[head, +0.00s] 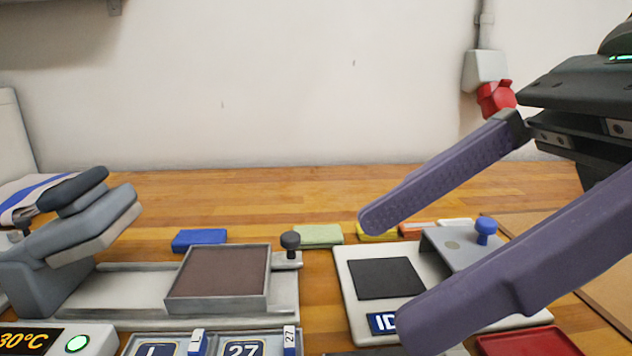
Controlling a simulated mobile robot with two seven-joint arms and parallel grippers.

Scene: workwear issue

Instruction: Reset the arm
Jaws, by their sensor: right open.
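My right gripper (388,275) comes in from the right in the head view. Its two long purple fingers are spread wide apart with nothing between them. It hangs above the white device with a black pad (385,278) and hides part of that device's right side and front. My left gripper does not show in this view.
A grey press-like device with a tray (217,303) stands at the left. A blue block (199,239) and a green block (319,236) lie behind. A red item (528,342) is at the front right. The wooden tabletop (230,193) is clear towards the wall.

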